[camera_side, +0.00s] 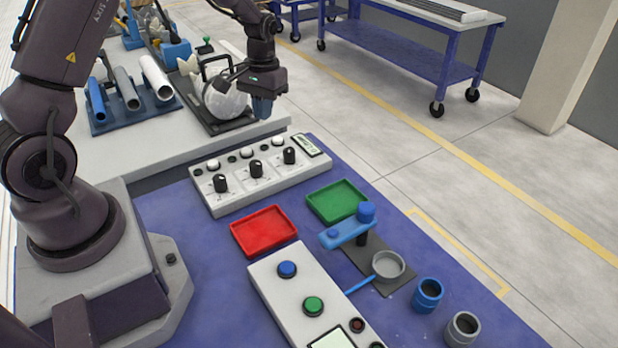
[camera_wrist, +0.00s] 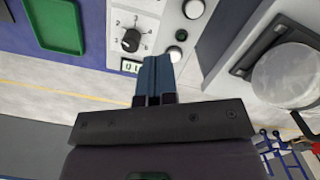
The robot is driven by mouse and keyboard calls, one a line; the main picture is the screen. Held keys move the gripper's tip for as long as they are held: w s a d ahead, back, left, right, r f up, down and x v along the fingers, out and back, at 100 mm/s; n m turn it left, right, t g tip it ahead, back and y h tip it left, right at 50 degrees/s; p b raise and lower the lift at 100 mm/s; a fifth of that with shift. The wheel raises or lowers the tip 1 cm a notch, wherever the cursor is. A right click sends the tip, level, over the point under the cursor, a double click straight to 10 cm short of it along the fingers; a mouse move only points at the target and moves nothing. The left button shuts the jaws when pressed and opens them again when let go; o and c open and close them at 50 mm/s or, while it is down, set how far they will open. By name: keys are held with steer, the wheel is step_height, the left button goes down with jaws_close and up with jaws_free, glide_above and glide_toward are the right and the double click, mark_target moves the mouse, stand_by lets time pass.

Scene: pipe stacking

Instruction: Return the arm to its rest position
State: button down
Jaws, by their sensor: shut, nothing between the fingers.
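My gripper (camera_side: 262,106) hangs in the air at the top middle of the side view, in front of the glass kettle-like vessel and above the far end of the white knob panel. Its blue fingers point down. In the wrist view my gripper (camera_wrist: 154,66) shows its fingers pressed together with nothing between them. My arm reaches across from the base at the left of the side view.
The white knob panel (camera_side: 237,199), red tray (camera_side: 263,232) and green tray (camera_side: 338,201) lie below. The round glass vessel (camera_side: 222,98) stands close beside my gripper. Three pipes (camera_side: 127,88) rest on a blue rack. Blue (camera_side: 428,295) and grey (camera_side: 462,328) cups stand at lower right.

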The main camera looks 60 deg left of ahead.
steer(key=s+d+r+m+t, duration=0.5)
steer(key=s+d+r, duration=1.2)
steer(key=r, duration=0.4)
steer(key=shift+s+t, duration=0.6)
steer(key=shift+t, duration=0.2)
steer(key=shift+d, duration=0.1)
